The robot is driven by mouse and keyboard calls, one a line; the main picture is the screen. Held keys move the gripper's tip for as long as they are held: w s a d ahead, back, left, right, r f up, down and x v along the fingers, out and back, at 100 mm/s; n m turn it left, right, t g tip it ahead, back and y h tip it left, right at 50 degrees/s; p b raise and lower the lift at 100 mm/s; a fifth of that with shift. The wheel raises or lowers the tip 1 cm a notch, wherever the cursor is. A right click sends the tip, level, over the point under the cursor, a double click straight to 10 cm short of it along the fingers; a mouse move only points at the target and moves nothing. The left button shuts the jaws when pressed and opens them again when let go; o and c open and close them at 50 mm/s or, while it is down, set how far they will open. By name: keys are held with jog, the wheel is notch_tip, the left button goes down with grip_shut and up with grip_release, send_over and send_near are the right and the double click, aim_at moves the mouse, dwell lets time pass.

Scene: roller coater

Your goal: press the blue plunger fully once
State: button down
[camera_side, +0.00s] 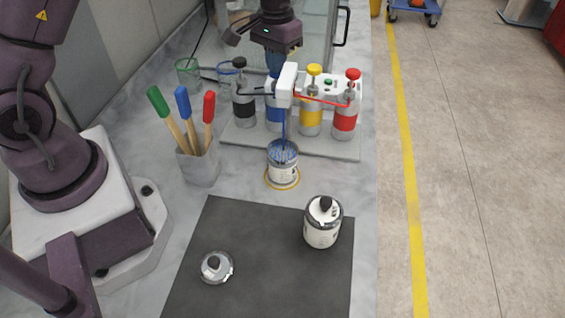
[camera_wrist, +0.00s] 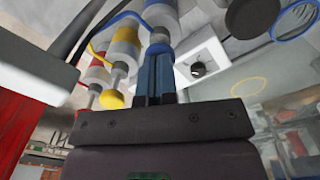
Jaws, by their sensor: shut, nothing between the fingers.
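My gripper (camera_side: 275,70) is shut, pointing down over the blue pump bottle (camera_side: 274,114) in the side view. Its bluish fingers (camera_wrist: 158,56) are together in the wrist view, in line with the bottle. The blue plunger cannot be told apart from the fingers there; contact looks likely but is not clear. A thin blue stream runs from the white spout head (camera_side: 287,82) down into the open can (camera_side: 283,172), which shows blue inside.
Black (camera_side: 242,108), yellow (camera_side: 311,118) and red (camera_side: 345,122) pump bottles flank the blue one closely. A lidded can (camera_side: 322,228) and a loose lid (camera_side: 216,267) rest on the dark mat (camera_side: 270,280).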

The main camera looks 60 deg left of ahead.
jog(key=shift+f, duration=0.3)
jog(key=shift+r, duration=2.3)
jog(key=shift+r, duration=0.1)
jog(key=shift+r, duration=2.95)
jog(key=s+d+r+m+t, duration=0.1)
jog(key=s+d+r+t, duration=0.1)
jog(key=s, duration=0.6)
jog(key=s+d+r+m+t, duration=0.1)
jog(key=s+d+r, duration=0.1)
jog(key=s, duration=0.5)
jog(key=s+d+r+m+t, duration=0.1)
jog(key=s+d+r+t, duration=0.1)
jog(key=s, duration=0.6)
notch_tip(320, 180, up, 2)
jog(key=shift+s+d+r+t, duration=0.25)
jog(key=shift+s+d+t, duration=0.05)
jog(key=shift+d, duration=0.25)
